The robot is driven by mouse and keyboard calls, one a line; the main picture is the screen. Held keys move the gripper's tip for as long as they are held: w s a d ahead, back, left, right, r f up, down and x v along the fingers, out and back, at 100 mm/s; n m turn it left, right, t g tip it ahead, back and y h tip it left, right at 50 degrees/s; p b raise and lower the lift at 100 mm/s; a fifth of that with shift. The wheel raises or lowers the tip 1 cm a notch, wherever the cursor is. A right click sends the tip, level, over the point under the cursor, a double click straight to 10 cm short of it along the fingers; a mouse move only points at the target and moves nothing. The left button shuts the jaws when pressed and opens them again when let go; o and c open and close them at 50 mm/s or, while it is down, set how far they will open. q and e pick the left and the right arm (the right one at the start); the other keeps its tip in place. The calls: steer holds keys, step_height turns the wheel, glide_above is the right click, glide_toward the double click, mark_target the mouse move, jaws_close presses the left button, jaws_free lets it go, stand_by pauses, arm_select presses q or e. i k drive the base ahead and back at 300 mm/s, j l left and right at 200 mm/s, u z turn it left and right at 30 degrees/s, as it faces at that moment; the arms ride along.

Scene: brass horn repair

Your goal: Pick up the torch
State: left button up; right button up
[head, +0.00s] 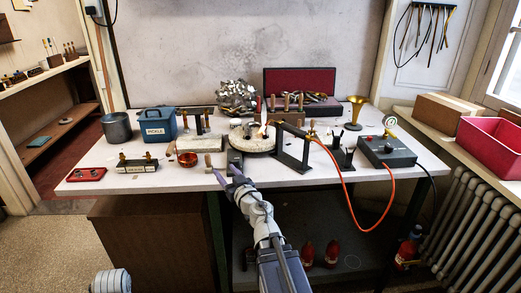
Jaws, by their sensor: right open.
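The torch (296,130) appears to rest across the top of a black stand (291,160) right of the table's middle. It has a dark body and a brass fitting at its right end, where an orange hose (345,185) joins. A small orange glow, apparently a flame, shows to its left over the round pale soldering block (250,142). My right gripper (226,172) is open at the table's front edge, left of and in front of the torch, apart from it. Whether anything lies between its fingers is hard to tell.
A grey gauge box (386,151) stands right, with the hose looping below the table edge. A blue pickle tub (157,124), copper bowl (187,159) and red tray (87,174) are left. The front right tabletop is fairly clear.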

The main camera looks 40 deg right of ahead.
mark_target(298, 132)
steer(key=z, duration=1.45)
